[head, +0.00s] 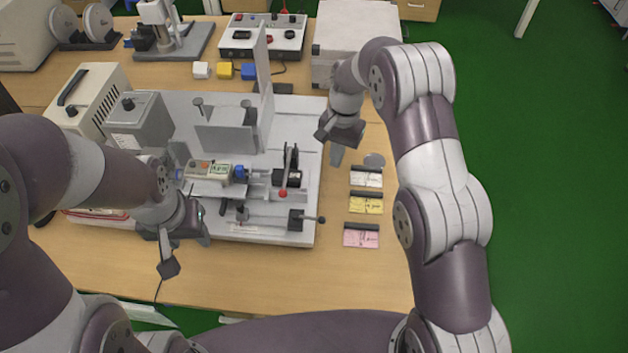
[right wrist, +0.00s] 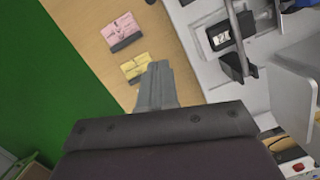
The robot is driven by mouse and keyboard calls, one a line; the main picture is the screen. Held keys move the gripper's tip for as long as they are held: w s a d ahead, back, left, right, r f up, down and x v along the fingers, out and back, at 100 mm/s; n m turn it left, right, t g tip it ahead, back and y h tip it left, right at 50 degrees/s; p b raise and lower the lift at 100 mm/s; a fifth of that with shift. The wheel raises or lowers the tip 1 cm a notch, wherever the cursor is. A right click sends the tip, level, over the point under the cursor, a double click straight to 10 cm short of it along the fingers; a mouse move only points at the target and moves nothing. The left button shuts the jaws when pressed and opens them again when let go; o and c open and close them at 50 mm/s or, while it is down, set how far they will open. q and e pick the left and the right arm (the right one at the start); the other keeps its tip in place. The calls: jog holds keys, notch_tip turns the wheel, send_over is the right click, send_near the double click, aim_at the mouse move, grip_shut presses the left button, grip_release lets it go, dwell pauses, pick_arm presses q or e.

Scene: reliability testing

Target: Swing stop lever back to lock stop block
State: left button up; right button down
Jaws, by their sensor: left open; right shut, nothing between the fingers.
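A grey test fixture plate (head: 312,130) lies on the wooden bench. A dark lever with a red ball end (head: 283,193) stands near its right side; I cannot tell for certain whether this is the stop lever. A dark block (head: 296,219) with a rod and small knob sits at the front right of the plate and may be the stop block. My left gripper (head: 187,249) is open and empty above the plate's front left edge. My right gripper (head: 337,155) is shut and empty beside the plate's right edge; its closed fingers show in the right wrist view (right wrist: 158,85).
White, yellow and pink cards (head: 364,205) lie right of the plate. A control box (head: 262,36) is behind. The bench front is mostly clear.

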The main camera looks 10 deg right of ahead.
aim_at(309, 218)
pick_arm(q)
notch_tip(309, 218, down, 4)
jog(key=b, duration=0.4)
jog(key=r+p, duration=0.2)
jog(key=s+r+p, duration=0.1)
jog(key=r+p, duration=0.1)
jog(key=shift+a+r, duration=0.1)
jog(key=shift+a, duration=0.05)
pick_arm(e)
jog(key=s+a+f, duration=0.3)
jog(key=s+f, duration=0.3)
jog(key=f, duration=0.5)
jog(key=shift+s+f, duration=0.1)
